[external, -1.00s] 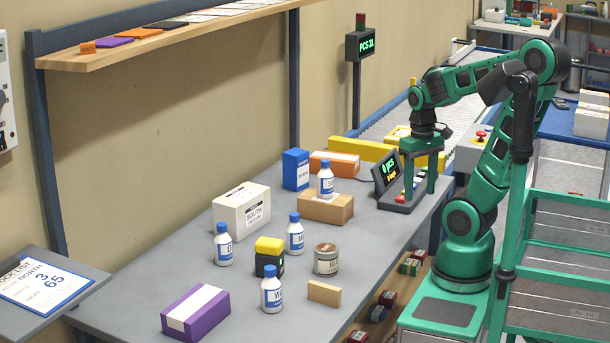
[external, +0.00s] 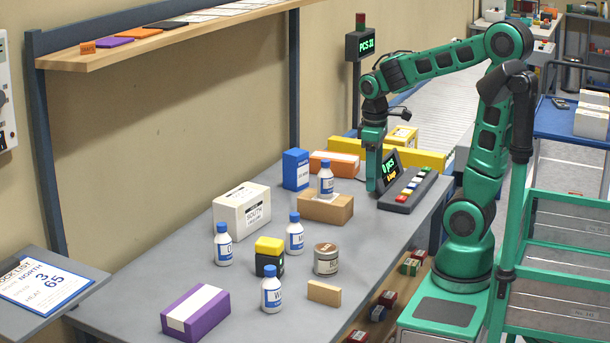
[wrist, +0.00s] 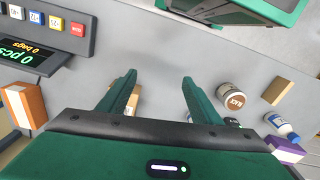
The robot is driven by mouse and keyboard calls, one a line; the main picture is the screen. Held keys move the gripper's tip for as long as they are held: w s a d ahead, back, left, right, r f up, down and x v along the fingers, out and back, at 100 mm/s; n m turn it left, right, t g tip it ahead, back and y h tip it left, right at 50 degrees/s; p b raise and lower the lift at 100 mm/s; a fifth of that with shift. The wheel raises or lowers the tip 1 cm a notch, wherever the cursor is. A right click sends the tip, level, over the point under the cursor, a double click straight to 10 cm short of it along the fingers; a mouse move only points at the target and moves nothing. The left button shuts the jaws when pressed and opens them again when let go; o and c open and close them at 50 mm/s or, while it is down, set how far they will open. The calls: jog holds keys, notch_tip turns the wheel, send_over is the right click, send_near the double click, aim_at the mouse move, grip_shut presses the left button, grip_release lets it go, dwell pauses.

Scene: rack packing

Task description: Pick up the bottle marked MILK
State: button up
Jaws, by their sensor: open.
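A white bottle with a blue cap and a label starting with M (external: 295,235) stands upright on the grey table, behind the tin; the rest of its word is too small to read. Similar bottles stand nearby: one marked O (external: 222,246), one marked W (external: 271,293), and one (external: 325,184) on a brown box, its label unreadable. My gripper (external: 373,188) points down by the display, right of the brown box and well away from the M bottle. In the wrist view my gripper (wrist: 160,80) is open, with nothing held between its fingers.
The display with buttons (external: 408,190) is beside my gripper.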

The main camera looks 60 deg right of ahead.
jog(key=w+a+f+n, duration=0.1)
jog(key=w+a+n, duration=0.6)
jog(key=w+a, duration=0.3)
jog(key=n, duration=0.5)
send_over(292, 214)
jog(key=shift+d+f, duration=0.15)
jog(key=shift+f, duration=1.05)
notch_tip(292, 214, down, 5)
jog(key=shift+r, duration=0.1)
jog(key=shift+s+f, duration=0.15)
jog(key=shift+f, duration=1.2)
jog(key=shift+s+f, duration=0.1)
jog(key=shift+f, duration=1.2)
jog(key=c, duration=1.2)
